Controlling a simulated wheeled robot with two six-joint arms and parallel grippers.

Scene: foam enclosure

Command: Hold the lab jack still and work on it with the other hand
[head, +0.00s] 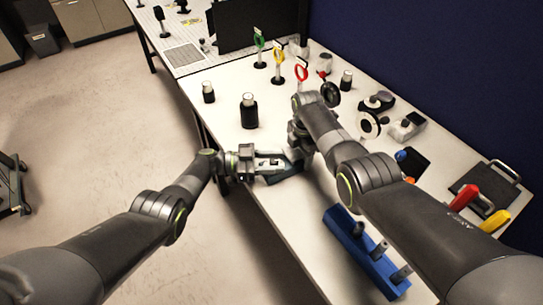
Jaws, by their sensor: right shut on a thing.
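The lab jack (286,175) shows as a low, dark blue-grey shape at the table's left edge, largely covered by my grippers. My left gripper (270,163) reaches in from the left at the jack's near left side; its finger gap is too small to judge. My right gripper (298,152) comes down from above at the jack's right end and is shut on part of it. Its fingertips and the exact part held are hidden by my own wrist.
A blue rack (350,245) with dark pegs stands at the near side. Dark bottles (249,111) stand behind the jack. Ring stands (301,72), optical parts (370,124), a black plate (484,187) and red and yellow handled tools (464,197) line the back and right. Floor lies left.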

